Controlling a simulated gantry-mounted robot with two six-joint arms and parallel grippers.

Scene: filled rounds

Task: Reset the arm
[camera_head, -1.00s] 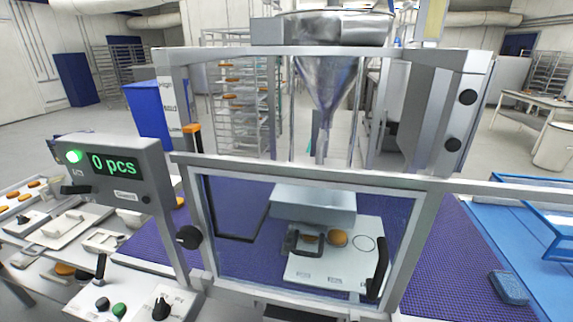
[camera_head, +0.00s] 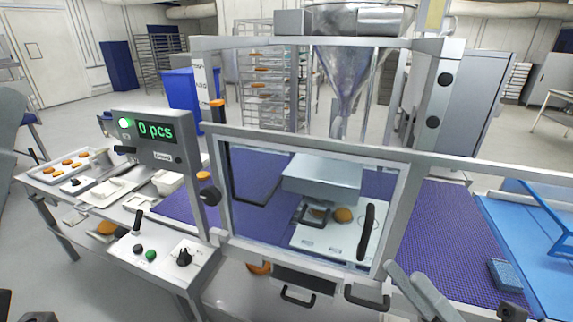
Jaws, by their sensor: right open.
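My right gripper (camera_head: 404,271) shows at the bottom right, with two grey fingers pointing up and to the left. It is open, and I see nothing between the fingers. It is in front of the lower right corner of the machine's framed window (camera_head: 310,205), near the black drawer handles (camera_head: 367,298). I cannot tell whether it touches anything. My left gripper does not show clearly.
A display (camera_head: 155,132) reads "0 pcs". A blue sponge (camera_head: 508,274) lies at right on the purple belt (camera_head: 455,235). A control box (camera_head: 165,252) stands lower left.

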